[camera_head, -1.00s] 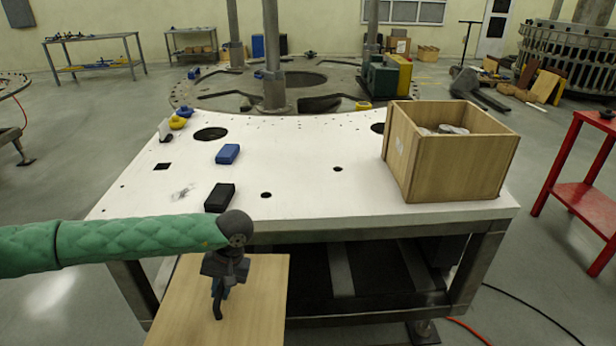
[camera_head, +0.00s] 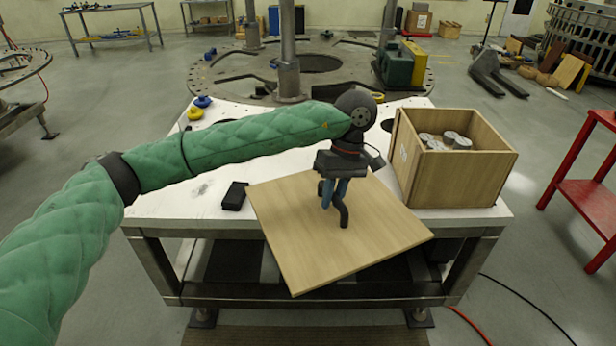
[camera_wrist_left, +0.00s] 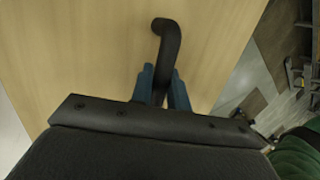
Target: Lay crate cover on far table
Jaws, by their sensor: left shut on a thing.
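The crate cover (camera_head: 300,245) is a flat square light-wood panel with a black hooked handle (camera_head: 343,215). My left gripper (camera_head: 334,192) is shut on that handle and holds the cover tilted over the front edge of the white-topped table (camera_head: 225,205). In the left wrist view the blue fingers (camera_wrist_left: 163,85) are on either side of the handle (camera_wrist_left: 170,38), with the cover (camera_wrist_left: 80,55) behind. The open wooden crate (camera_head: 455,178) stands at the table's right with several metal cylinders (camera_head: 445,140) inside. My right gripper is not in view.
A black block (camera_head: 234,196) lies just left of the cover. Blue and yellow pieces (camera_head: 199,106) lie at the table's back left. Grey workbenches (camera_head: 112,38) stand along the back wall. A red stand (camera_head: 590,190) is at right. Posts (camera_head: 288,50) rise behind the table.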

